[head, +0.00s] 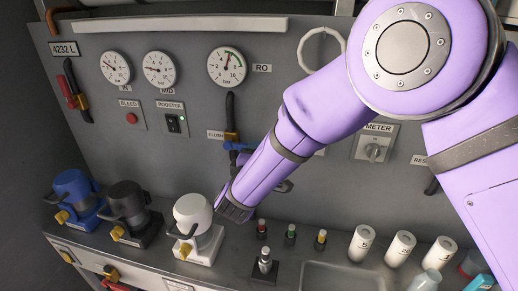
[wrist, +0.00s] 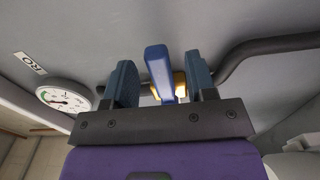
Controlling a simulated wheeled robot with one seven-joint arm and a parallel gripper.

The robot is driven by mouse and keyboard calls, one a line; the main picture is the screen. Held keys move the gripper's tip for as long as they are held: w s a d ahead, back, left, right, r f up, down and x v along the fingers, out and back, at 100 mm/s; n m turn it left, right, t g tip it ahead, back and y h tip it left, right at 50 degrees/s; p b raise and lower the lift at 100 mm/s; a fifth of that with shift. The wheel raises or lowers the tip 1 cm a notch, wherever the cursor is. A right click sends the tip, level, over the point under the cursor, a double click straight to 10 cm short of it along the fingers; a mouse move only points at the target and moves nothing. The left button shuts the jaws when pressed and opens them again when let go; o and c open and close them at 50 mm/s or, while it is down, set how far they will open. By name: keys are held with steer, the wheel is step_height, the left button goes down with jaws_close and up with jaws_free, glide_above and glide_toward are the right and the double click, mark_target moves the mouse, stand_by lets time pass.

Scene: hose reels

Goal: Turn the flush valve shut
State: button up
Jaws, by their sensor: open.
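The flush valve has a yellow body (head: 231,137) on a dark pipe beside the FLUSH label in the head view, below the RO gauge. In the wrist view its blue lever (wrist: 157,66) shows between the two fingers of my gripper (wrist: 160,75), with part of the yellow body (wrist: 180,84) behind it. My gripper is open, with a visible gap on each side of the lever, and no grip on it. In the head view my arm hides most of the gripper and the lower part of the valve.
The RO gauge (head: 227,67) is above the valve, and its dark pipe (wrist: 270,47) runs close past the right finger. A white pump-like unit (head: 194,219), black and blue ones, small bottles and white cylinders (head: 362,243) stand on the counter below.

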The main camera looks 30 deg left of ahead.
steer(key=v, duration=0.6)
steer(key=shift+s, duration=0.15)
